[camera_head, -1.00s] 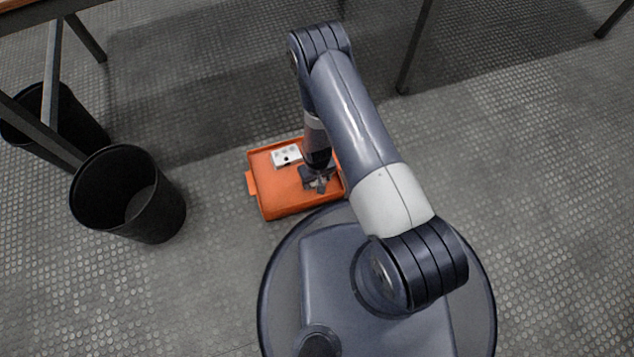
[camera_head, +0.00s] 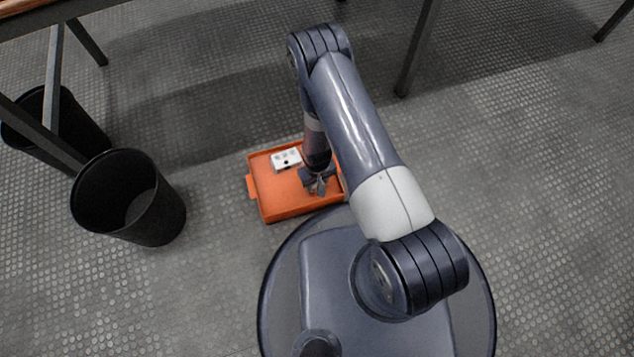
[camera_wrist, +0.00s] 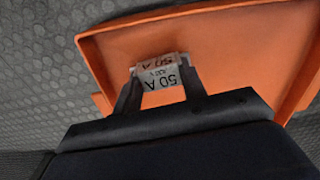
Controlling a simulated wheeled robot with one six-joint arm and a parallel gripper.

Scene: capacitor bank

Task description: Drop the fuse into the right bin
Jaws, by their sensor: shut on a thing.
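My gripper (camera_head: 318,186) is over the orange tray (camera_head: 282,207) in the head view, pointing down. In the wrist view my gripper (camera_wrist: 157,92) is shut on the fuse (camera_wrist: 160,77), a pale block marked "50 A", with a finger on each side. The orange tray (camera_wrist: 225,40) lies behind the fuse there; I cannot tell whether the fuse touches it. Two black bins stand at the left in the head view. The nearer, right one (camera_head: 160,210) is open and upright. The other bin (camera_head: 80,125) is partly hidden behind a table leg.
A white block with round marks (camera_head: 286,159) lies in the tray's far part. Dark table legs (camera_head: 50,75) stand by the bins, and another leg (camera_head: 415,55) is at the back. The floor between tray and bins is clear.

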